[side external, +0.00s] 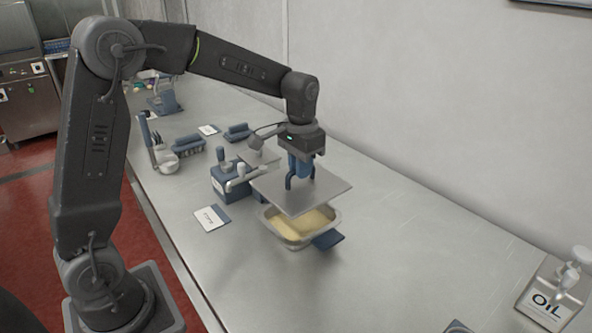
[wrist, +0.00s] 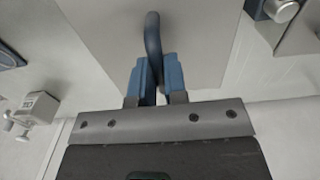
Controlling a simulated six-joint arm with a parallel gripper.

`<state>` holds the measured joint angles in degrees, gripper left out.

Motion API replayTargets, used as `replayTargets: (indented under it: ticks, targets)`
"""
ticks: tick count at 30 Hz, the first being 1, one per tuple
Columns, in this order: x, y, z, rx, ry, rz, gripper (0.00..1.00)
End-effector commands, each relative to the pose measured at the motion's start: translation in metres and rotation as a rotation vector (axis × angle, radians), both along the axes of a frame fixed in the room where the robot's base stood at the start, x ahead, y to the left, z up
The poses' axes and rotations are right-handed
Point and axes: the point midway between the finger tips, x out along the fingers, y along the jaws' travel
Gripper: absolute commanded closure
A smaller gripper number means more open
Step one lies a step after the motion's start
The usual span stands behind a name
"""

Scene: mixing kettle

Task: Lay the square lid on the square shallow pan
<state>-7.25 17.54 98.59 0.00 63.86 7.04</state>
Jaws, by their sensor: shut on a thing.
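The square lid (side external: 318,192) is a flat grey metal plate with a dark blue loop handle (wrist: 153,38). My gripper (side external: 301,170) is shut on that handle, and its blue fingers also show in the wrist view (wrist: 155,80). The lid hangs roughly level above the square shallow pan (side external: 292,240), and a gap seems to show between them. The pan is metal with a pale yellow filling and a dark blue tab at its right. The lid hides the pan's back part. In the wrist view the lid (wrist: 200,30) fills the upper middle and the pan is not visible.
A dark blue box with a metal tap (side external: 230,183) stands close left of the lid. A white card (side external: 211,217) lies left of the pan. An oil container (side external: 548,300) stands at the far right. The bench between pan and oil is clear.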

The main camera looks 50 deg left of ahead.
Motion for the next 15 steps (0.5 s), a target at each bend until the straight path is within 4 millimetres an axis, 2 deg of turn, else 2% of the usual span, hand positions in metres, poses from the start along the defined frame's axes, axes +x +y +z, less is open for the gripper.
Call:
replayTargets:
  ticks: [15]
  targets:
    - [0.0, 0.0, -0.052, 0.0, -0.001, -0.003, 1.0]
